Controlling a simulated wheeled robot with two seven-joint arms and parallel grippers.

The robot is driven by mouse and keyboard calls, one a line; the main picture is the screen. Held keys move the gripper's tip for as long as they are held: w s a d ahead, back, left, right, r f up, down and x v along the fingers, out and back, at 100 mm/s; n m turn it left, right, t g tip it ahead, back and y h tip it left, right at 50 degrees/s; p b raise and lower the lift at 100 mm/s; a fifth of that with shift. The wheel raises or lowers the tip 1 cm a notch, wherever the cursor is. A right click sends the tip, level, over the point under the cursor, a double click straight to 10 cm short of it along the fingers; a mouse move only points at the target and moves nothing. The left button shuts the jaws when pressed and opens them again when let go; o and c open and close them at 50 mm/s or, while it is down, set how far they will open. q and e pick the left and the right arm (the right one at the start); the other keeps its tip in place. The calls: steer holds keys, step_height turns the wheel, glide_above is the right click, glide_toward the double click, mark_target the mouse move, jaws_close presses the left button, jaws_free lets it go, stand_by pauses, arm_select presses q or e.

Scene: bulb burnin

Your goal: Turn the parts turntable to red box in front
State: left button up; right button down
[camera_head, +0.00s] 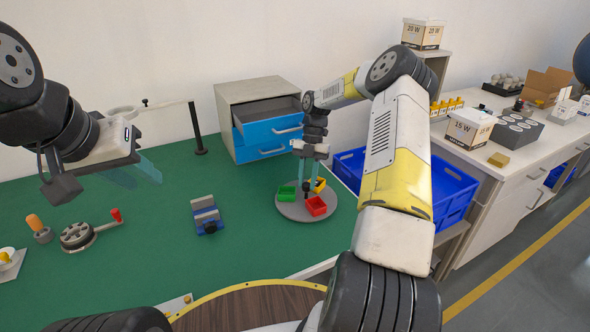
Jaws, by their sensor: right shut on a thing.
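The parts turntable (293,213) is a grey disc on the green bench mat, right of the middle. It carries a red box (316,206) at its front right, a green box (286,193) at its left and a yellow box (319,185) at its back right. My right gripper (306,190) points down over the middle of the turntable, shut on its dark central knob, which the fingers partly hide. My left gripper (140,174) hangs over the mat at the left, its pale fingers apart, with nothing visible between them.
A cabinet with blue drawers (265,137) stands behind the turntable, its upper drawer pulled out. A blue crate (452,192) is at the right, partly behind my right arm. A small vise (206,215) and a red-handled crank device (78,236) sit on the mat.

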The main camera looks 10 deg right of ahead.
steer(key=c, duration=1.2)
jaws_free()
steer(key=v, duration=0.7)
steer(key=shift+w+d+r, duration=0.1)
steer(key=shift+w+r, duration=0.05)
steer(key=shift+r, duration=0.2)
